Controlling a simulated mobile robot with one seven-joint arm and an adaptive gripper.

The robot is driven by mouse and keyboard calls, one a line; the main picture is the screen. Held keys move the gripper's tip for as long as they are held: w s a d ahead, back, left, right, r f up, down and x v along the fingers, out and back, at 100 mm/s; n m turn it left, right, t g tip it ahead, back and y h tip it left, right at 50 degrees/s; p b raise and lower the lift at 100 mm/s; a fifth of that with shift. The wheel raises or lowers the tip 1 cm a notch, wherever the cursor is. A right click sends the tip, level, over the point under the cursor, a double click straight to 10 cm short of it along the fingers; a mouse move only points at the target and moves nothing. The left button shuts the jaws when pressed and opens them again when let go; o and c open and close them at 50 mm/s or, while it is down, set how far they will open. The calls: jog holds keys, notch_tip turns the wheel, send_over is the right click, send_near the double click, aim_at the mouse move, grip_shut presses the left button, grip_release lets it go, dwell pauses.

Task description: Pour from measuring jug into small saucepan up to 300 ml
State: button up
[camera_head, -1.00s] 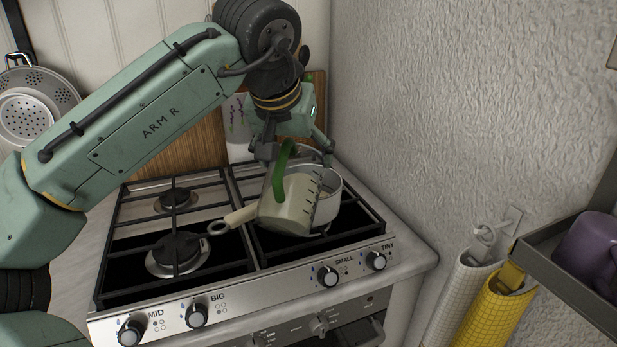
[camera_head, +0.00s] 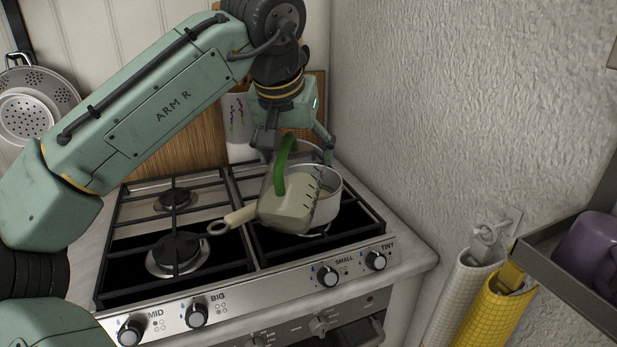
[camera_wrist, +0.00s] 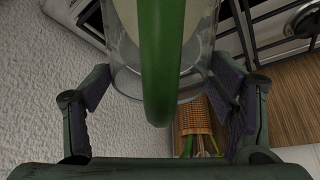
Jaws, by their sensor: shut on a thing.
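The measuring jug (camera_head: 285,212) is clear, with a green handle, dark scale marks and pale, cream-coloured liquid inside. My gripper (camera_head: 295,150) is shut on it. The jug is tilted and held in front of and over the left part of the small saucepan (camera_head: 329,208). The jug's handle also shows large in the wrist view (camera_wrist: 162,60), between the two fingers. The saucepan is pale, stands on the right side of the hob, and its handle points left. The jug hides much of the pan; I cannot see a stream or the level inside the pan.
The black hob grates (camera_head: 150,215) on the left are empty. A textured wall (camera_head: 440,120) rises close on the right. A wooden board (camera_head: 200,140) and a white container (camera_head: 238,125) stand behind. A shelf with a purple mug (camera_head: 590,250) juts in at right.

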jog(key=shift+w+d+r+g+y, duration=0.15)
jog(key=shift+w+r+g+y, duration=0.1)
jog(key=shift+w+g, duration=0.3)
jog(key=shift+w+d+r+g+y, duration=0.2)
jog(key=shift+w+g, duration=0.2)
jog(key=shift+g, duration=0.15)
dwell(2.3)
